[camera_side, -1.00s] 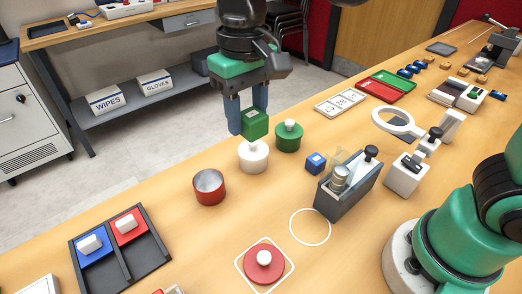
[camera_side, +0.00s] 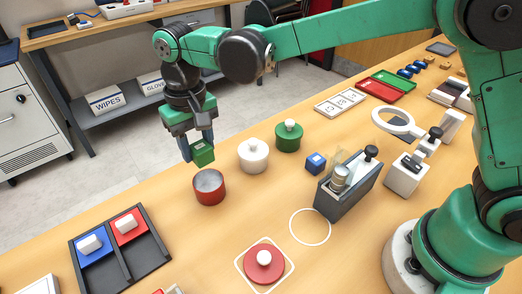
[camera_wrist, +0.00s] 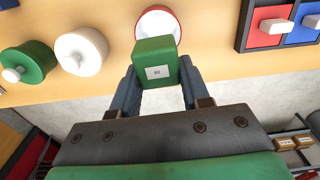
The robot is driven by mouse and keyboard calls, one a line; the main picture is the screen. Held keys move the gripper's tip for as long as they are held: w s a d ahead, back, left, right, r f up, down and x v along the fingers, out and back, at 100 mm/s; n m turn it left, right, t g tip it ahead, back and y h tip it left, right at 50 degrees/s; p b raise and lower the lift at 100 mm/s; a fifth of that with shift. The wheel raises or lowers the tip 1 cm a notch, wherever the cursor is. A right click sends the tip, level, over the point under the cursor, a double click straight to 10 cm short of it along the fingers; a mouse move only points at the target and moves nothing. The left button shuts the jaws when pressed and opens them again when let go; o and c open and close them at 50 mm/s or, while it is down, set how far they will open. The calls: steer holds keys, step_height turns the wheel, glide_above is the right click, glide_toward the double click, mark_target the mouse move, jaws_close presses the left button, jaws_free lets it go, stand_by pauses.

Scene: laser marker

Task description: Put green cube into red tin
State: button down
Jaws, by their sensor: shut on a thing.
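The green cube (camera_side: 203,153) is held between the fingers of my gripper (camera_side: 198,150). The red tin (camera_side: 208,189) stands open on the table, and the cube is above its far rim in the side view. In the wrist view the cube (camera_wrist: 155,62) sits between my two fingers (camera_wrist: 155,88), with a pale printed label on its face. The red tin (camera_wrist: 160,17) shows beyond the cube there, partly hidden by it. The tin's lower interior is partly in shadow. A red lid with a white knob (camera_side: 264,262) lies on the table near the front.
A white lidded tin (camera_side: 253,155) and a green lidded tin (camera_side: 289,136) stand right of the red tin. A dark tray (camera_side: 124,262) with red and blue blocks lies front left.

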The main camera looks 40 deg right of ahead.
glide_above(208, 189)
steer(key=shift+f, duration=2.45)
steer(key=shift+f, duration=0.4)
steer(key=shift+c, duration=1.7)
jaws_free()
steer(key=shift+r, duration=2.8)
steer(key=shift+s+d+r, duration=0.1)
steer(key=shift+d+r, duration=0.1)
steer(key=shift+d, duration=0.05)
steer(key=s+d+r+t, duration=0.2)
steer(key=s+d, duration=0.3)
steer(key=d, duration=0.3)
steer(key=s+d+r+t, duration=0.1)
steer(key=s+d+t, duration=0.4)
steer(key=d, duration=0.4)
steer(key=shift+s+r, duration=0.15)
steer(key=shift+r, duration=0.2)
